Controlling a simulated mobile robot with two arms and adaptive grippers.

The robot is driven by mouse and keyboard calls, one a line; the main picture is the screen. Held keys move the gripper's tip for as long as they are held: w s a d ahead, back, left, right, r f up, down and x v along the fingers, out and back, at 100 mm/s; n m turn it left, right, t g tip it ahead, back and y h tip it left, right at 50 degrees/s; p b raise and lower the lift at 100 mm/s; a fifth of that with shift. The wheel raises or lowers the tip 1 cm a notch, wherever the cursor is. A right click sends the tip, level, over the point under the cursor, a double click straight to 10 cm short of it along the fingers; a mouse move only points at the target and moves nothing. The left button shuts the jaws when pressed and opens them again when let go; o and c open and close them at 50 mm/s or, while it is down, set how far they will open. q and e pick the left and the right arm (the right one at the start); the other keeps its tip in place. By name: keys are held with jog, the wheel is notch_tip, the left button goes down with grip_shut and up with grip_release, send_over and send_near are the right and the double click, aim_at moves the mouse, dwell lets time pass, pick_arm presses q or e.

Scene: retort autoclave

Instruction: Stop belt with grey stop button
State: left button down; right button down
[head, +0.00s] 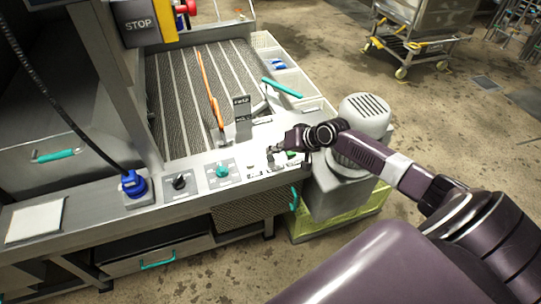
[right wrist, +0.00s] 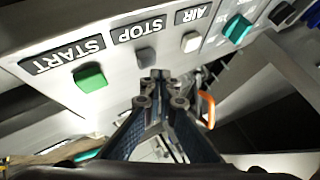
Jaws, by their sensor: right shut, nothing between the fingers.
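The grey stop button (right wrist: 146,54) sits under a STOP label in the right wrist view, between the green START button (right wrist: 90,78) and the pale AIR button (right wrist: 190,42). My right gripper (right wrist: 159,78) is shut and empty, its tips just below and slightly right of the grey button in that picture. A gap seems to show, but I cannot tell the exact distance. In the head view my right gripper (head: 273,151) is over the control panel beside the green button (head: 291,154) and hides part of the button row. The ribbed belt (head: 195,88) lies behind the panel. My left gripper is out of view.
A teal knob (head: 222,171), a black knob (head: 180,182) and a blue plug (head: 132,184) stand on the panel to the left. A grey motor housing (head: 362,118) stands right of the panel, under my right arm.

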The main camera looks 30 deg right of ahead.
aim_at(272, 158)
notch_tip(272, 158, up, 5)
jog(key=p, duration=0.5)
dwell(0.4)
dwell(0.4)
